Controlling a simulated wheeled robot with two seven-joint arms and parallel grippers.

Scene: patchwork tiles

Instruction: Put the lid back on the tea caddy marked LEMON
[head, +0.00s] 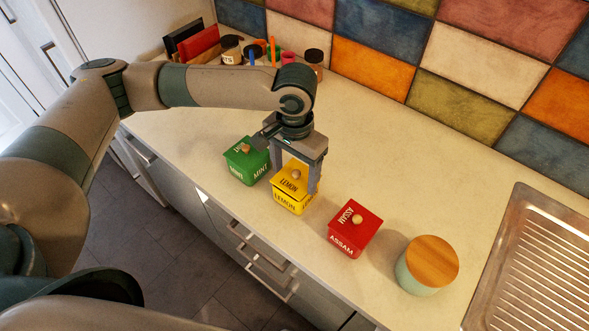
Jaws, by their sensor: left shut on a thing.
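The yellow caddy marked LEMON (287,203) stands on the pale worktop between the green and red caddies. Its yellow lid (284,184), also marked LEMON and with a round wooden knob, is at the caddy's mouth. I cannot tell whether it is fully seated or slightly above the rim. My left gripper (295,179) reaches down from above, with one finger on either side of the lid, and is shut on it. The fingers hide part of the lid's edges and the caddy's right side. My right gripper is out of view.
A green MINT caddy (247,168) stands close on the left. A red ASSAM caddy (345,244) and a round wooden-topped canister (415,277) stand right. Jars and books (198,44) are at the back. A metal sink drainer (540,270) is far right.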

